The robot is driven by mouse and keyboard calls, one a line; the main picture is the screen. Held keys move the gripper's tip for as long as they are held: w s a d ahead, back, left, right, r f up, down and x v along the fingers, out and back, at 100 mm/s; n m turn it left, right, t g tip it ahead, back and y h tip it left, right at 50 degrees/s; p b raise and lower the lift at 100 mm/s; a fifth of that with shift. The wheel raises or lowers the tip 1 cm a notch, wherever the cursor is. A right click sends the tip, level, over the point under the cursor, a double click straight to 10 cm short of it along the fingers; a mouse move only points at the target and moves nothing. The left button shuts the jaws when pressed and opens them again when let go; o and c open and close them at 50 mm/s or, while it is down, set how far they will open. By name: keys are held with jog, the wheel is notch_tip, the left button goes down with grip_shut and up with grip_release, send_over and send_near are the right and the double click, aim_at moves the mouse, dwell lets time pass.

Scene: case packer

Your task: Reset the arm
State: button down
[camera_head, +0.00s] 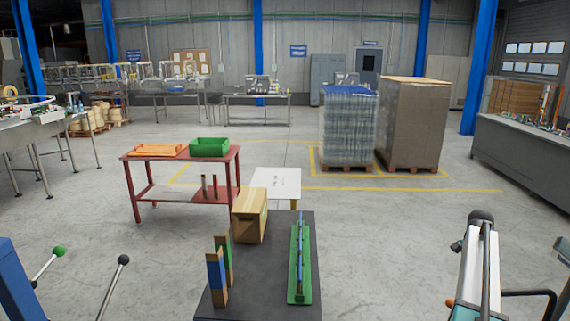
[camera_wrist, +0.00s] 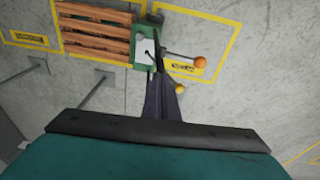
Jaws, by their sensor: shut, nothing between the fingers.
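My gripper (camera_wrist: 158,78) shows in the wrist view as a dark, narrow tapered shape rising from a black bar and a teal body at the bottom. Its fingers are together, with nothing seen between them. Behind it lies grey floor, and a green and white fixture (camera_wrist: 146,47) with an orange ball-ended lever (camera_wrist: 200,62) appears beyond its tip. I cannot tell how far away these are. In the camera_head view I cannot make out my gripper.
A dark table (camera_head: 263,298) ahead bears a cardboard box (camera_head: 250,217), a green rail (camera_head: 300,262) and upright blue and green pieces. A red table (camera_head: 180,196) stands behind left. Ball-ended levers (camera_head: 113,285) stand front left. Wrapped pallets (camera_head: 348,130) stand farther back; open floor lies between.

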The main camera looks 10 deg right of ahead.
jog(key=w+a+f+n+g+y+b, duration=0.1)
jog(key=w+a+f+n+b, duration=0.1)
jog(key=a+f, duration=1.1)
jog(key=w+a+f+n+g+b, duration=0.1)
jog(key=w+a+f+n+b, duration=0.15)
jog(key=a+f, duration=1)
jog(key=s+a+f+n+g+b, duration=0.1)
jog(key=s+a+f+n, duration=0.1)
jog(key=s+a+f, duration=0.45)
jog(key=s+a+f+n+g+b, duration=0.1)
jog(key=s+a+f+b, duration=0.15)
jog(key=a+f, duration=0.6)
jog(key=s+a+f+n+b, duration=0.1)
jog(key=s+a+f+n, duration=0.2)
jog(key=s+a, duration=0.3)
jog(key=s+a+f+n, duration=0.3)
jog(key=s+a+n, duration=0.2)
jog(key=s, duration=0.6)
jog(key=s+a+f+n+g+b, duration=0.1)
jog(key=s+a+f+n, duration=0.2)
jog(key=s+a, duration=0.4)
jog(key=shift+s+f+n+y+b, duration=0.3)
jog(key=shift+s+f+n, duration=0.1)
jog(key=shift+s+n, duration=0.6)
jog(key=shift+s+a, duration=0.1)
